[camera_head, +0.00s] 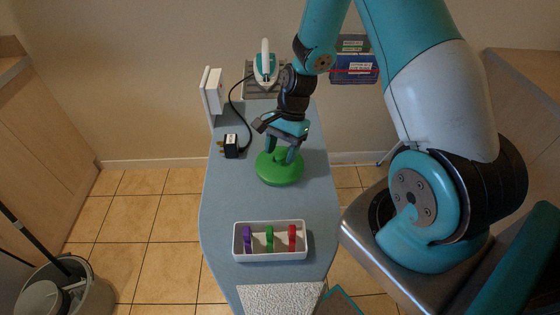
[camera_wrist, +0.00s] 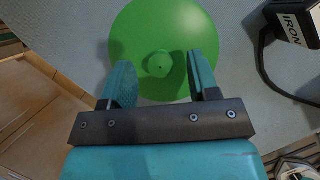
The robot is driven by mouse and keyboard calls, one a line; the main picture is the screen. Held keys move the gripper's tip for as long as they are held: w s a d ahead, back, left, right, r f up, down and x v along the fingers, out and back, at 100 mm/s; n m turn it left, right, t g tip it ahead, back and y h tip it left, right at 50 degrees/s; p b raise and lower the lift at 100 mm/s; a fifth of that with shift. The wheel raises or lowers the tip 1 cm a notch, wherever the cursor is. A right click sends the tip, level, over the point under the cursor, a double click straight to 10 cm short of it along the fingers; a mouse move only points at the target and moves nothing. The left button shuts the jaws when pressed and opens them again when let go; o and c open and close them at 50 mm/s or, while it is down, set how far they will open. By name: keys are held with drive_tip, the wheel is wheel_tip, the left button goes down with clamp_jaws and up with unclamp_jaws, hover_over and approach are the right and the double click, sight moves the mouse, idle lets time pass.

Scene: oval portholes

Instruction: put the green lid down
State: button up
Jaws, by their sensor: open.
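The green lid (camera_head: 279,172) is a round disc lying on the blue-grey ironing board (camera_head: 225,187). In the wrist view the lid (camera_wrist: 150,30) fills the upper middle, with its small knob (camera_wrist: 159,64) near the fingers. My gripper (camera_head: 283,153) is just above the lid, pointing down. In the wrist view my gripper (camera_wrist: 161,75) has its fingers apart, one on each side of the knob, with gaps between. The lid's underside is hidden.
A white tray (camera_head: 271,257) with purple, green and red pieces stands nearer on the board. A black plug box (camera_head: 231,146) with a cable lies left of the lid. An iron (camera_head: 266,68) stands at the far end. Bare board lies between lid and tray.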

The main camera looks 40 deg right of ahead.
drive_tip(key=shift+x, duration=0.8)
clamp_jaws()
